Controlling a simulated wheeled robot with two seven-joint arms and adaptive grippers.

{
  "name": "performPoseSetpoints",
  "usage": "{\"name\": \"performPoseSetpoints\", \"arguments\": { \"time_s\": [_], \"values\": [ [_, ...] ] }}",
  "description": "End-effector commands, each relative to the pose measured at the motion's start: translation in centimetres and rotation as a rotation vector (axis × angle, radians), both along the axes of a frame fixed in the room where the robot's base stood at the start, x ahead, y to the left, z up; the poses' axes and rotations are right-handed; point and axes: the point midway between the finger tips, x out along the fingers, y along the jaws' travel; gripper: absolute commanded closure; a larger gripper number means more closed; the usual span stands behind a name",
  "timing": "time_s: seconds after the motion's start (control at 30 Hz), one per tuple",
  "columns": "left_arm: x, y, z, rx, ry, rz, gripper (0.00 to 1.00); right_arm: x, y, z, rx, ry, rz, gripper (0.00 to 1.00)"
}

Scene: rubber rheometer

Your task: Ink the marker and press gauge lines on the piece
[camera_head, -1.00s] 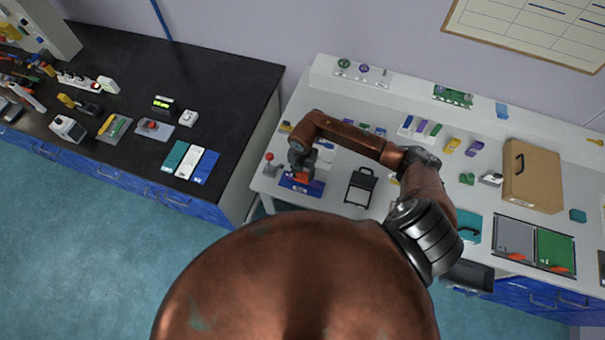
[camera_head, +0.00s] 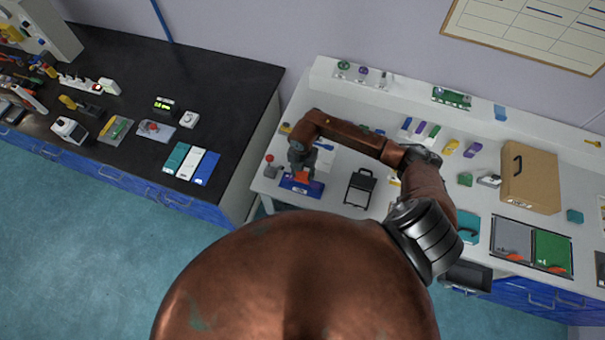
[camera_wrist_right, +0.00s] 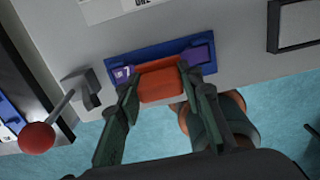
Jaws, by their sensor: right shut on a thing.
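My right gripper (camera_wrist_right: 158,86) is shut on an orange block-shaped marker (camera_wrist_right: 162,84); the marker also shows in the head view (camera_head: 302,177). The marker is over the middle of a blue holder (camera_wrist_right: 143,55), which also shows in the head view (camera_head: 288,187). A purple piece (camera_wrist_right: 199,53) lies along the holder, its middle hidden by the marker. I cannot tell whether the marker touches the piece. An open black case that looks like an ink pad (camera_head: 358,193) lies right of the holder. My left gripper is out of view.
A lever with a red ball (camera_wrist_right: 37,137) stands close left of the holder; it also shows in the head view (camera_head: 270,158). The white bench (camera_head: 335,198) has some bare surface between holder and black case. A brown case (camera_head: 535,180) stands farther right.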

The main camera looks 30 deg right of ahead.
Motion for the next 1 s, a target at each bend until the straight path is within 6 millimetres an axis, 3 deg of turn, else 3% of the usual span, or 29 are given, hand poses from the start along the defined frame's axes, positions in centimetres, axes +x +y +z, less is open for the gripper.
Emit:
{"name": "performPoseSetpoints", "arguments": {
  "time_s": [0.6, 1.0],
  "values": [
    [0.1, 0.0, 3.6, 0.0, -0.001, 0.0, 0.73, 0.1, 0.0, 5.0, 0.0, -0.001, 0.001, 0.81],
    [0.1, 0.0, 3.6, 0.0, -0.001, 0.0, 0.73, 0.1, 0.0, 5.1, 0.001, -0.001, 0.001, 0.81]
  ]
}}
